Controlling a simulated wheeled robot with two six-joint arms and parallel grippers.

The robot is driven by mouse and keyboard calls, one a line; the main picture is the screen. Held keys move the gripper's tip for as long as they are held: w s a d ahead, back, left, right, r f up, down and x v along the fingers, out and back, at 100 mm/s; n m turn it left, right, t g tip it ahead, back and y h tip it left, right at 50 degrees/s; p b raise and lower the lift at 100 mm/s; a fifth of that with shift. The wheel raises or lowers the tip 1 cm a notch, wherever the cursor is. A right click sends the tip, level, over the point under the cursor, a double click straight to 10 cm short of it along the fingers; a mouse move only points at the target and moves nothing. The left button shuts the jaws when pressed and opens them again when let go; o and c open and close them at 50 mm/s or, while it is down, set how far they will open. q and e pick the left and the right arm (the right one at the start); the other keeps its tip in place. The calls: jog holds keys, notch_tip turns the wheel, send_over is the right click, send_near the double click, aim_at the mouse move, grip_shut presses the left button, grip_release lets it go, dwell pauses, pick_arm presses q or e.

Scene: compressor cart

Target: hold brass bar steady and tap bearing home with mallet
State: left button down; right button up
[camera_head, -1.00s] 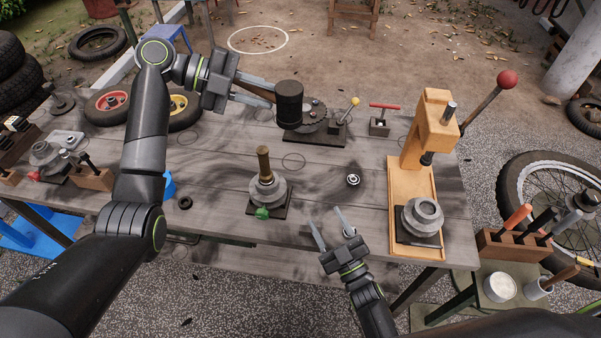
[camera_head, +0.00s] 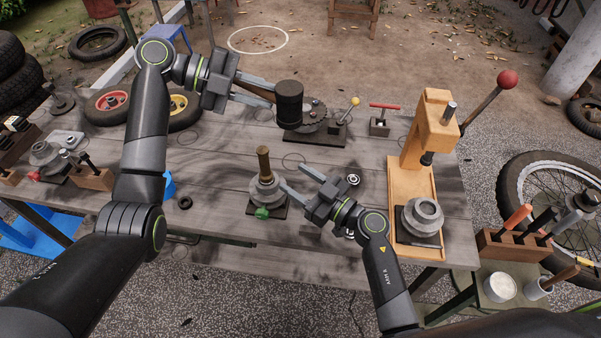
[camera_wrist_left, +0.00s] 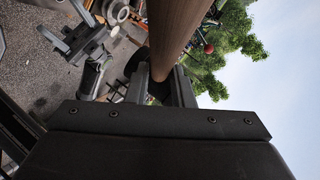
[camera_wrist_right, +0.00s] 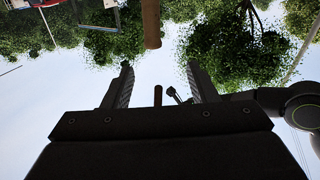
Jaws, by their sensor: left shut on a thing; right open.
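The brass bar (camera_head: 264,162) stands upright in the grey hub (camera_head: 267,190) on a dark base with a green knob (camera_head: 262,213). Any bearing at the bar's foot cannot be made out. My left gripper (camera_head: 262,90) is shut on the wooden handle of the mallet, whose black head (camera_head: 289,103) hangs above the table, behind and right of the bar. The handle (camera_wrist_left: 175,35) fills the upper middle of the left wrist view. My right gripper (camera_head: 298,183) is open, just right of the bar, fingers pointing at it. The bar (camera_wrist_right: 151,22) shows ahead between the fingers in the right wrist view.
An orange arbor press (camera_head: 423,135) with a red-knobbed lever stands at the right, another hub (camera_head: 422,215) on its base. A small bearing-like ring (camera_head: 353,180) lies beside my right gripper. A dark geared fixture (camera_head: 315,125) stands behind the mallet head.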

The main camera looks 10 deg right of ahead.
aim_at(267, 153)
pick_arm(q)
jog(key=shift+r, duration=0.1)
pick_arm(e)
jog(key=shift+m+h, duration=0.4)
jog(key=shift+m, duration=0.1)
jog(key=x, duration=0.8)
jog(key=r+x, duration=0.1)
jog(key=x, duration=0.3)
jog(key=shift+w+d+r, duration=0.1)
jog(key=shift+w+d, duration=0.05)
jog(key=shift+w, duration=0.4)
jog(key=shift+c, duration=0.3)
grip_shut()
pick_arm(q)
jog(key=w+a+f+n+t, duration=0.4)
jog(key=a+f+n+t, duration=0.1)
jog(key=a+f, duration=0.1)
jog(key=shift+w+a+f+t, duration=0.25)
jog(key=shift+a+t, duration=0.15)
jog(key=shift+a, duration=0.15)
